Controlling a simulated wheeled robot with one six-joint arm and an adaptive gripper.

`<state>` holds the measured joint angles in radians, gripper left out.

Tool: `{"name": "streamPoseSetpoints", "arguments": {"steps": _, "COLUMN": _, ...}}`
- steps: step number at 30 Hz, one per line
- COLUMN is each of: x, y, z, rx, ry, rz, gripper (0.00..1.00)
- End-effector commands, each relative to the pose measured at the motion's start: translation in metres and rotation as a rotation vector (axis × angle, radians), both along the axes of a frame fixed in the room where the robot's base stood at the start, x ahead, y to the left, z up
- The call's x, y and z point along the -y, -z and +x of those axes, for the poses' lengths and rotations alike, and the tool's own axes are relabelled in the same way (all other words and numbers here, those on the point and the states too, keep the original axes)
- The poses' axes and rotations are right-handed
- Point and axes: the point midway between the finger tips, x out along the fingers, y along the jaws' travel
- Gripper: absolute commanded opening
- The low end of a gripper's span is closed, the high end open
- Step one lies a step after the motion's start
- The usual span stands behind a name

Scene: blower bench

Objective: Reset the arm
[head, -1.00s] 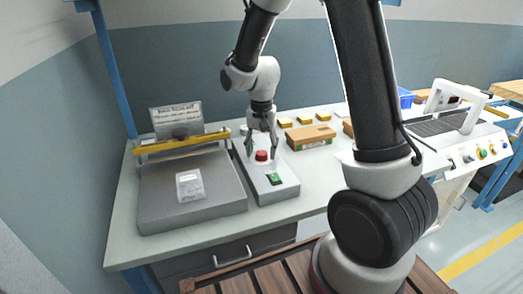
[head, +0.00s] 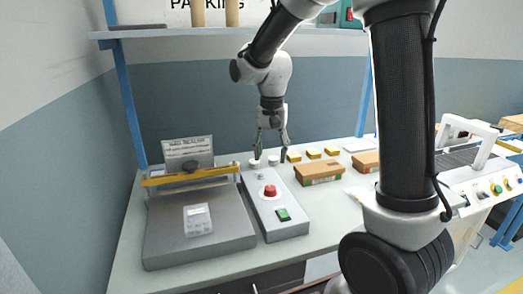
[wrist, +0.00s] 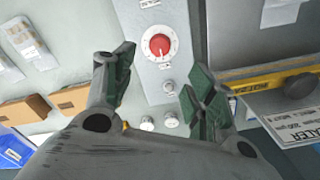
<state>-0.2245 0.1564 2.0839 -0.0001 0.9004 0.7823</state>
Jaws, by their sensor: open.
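My gripper (head: 271,154) is open and empty in the head view. It hangs above the back end of the grey control box (head: 290,228), apart from it. The box carries a red knob (head: 270,190), a green switch (head: 283,214) and small pale knobs at its back. In the wrist view my gripper (wrist: 160,78) has its green fingers spread on either side of the box panel. The red knob (wrist: 160,44) and several small silver knobs show between and beyond the fingers. Nothing is between the fingertips.
A sealer (head: 200,236) with a yellow bar (head: 190,175) and a pouch (head: 198,219) on it stands left of the box. Cardboard boxes (head: 319,172) and yellow blocks (head: 313,153) sit to the right. A shelf (head: 200,31) spans above the bench.

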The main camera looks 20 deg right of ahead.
Motion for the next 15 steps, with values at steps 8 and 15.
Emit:
{"name": "streamPoseSetpoints", "arguments": {"steps": 8, "x": 0.000, "y": 0.000, "z": -0.001, "rx": -0.005, "ry": -0.100, "rz": -0.001, "gripper": 0.56}}
{"name": "streamPoseSetpoints", "arguments": {"steps": 15, "x": 0.022, "y": -0.007, "z": -0.068, "rx": -0.049, "ry": -0.447, "rz": 0.001, "gripper": 0.56}}
